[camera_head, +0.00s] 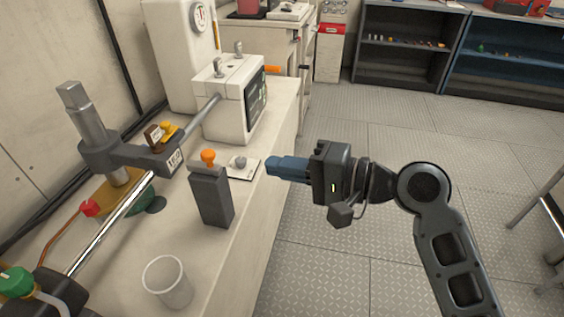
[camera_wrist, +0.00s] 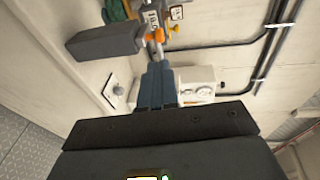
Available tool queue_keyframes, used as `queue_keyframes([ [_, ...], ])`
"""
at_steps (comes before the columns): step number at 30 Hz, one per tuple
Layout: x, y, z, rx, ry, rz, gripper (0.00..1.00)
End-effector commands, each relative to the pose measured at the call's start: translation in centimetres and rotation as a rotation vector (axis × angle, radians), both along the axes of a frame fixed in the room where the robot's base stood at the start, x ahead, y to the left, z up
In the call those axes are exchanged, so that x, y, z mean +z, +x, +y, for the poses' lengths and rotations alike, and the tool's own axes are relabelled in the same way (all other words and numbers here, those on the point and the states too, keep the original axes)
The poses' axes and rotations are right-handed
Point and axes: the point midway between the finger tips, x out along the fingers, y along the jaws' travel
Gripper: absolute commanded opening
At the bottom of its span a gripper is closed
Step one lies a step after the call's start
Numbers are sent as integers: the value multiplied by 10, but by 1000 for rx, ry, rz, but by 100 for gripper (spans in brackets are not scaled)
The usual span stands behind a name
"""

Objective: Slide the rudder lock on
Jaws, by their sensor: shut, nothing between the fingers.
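I cannot tell for sure which part is the rudder lock. A dark grey upright block (camera_head: 212,197) with an orange knob (camera_head: 208,156) at its top stands on the bench; both also show in the wrist view, block (camera_wrist: 105,42) and knob (camera_wrist: 133,63). Left of it, a dark grey tiller arm (camera_head: 135,154) reaches from the rudder post (camera_head: 86,118) and ends in a labelled block. A small yellow-orange part (camera_head: 167,129) sits behind that end. My gripper (camera_head: 271,167) has blue fingers, shut and empty, right of the orange knob and apart from it. Its fingertips (camera_wrist: 158,66) show in the wrist view.
A white plate with a grey knob (camera_head: 240,161) lies behind the upright block. A white box (camera_head: 227,98) stands further back. A clear cup (camera_head: 167,282) stands in front, with a bright rod (camera_head: 108,229) to its left. The floor right of the bench is open.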

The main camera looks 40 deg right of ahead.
Motion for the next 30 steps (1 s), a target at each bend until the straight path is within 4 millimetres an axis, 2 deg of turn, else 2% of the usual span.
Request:
queue_keyframes([
  [9, -7, 59, 24, 2, 0, -2, 0],
  [15, -13, 86, 35, 0, -1, 1, 0],
  [21, -15, 98, 40, -1, -1, 0, 0],
  [30, -16, 99, 41, -2, -2, 0, 0],
])
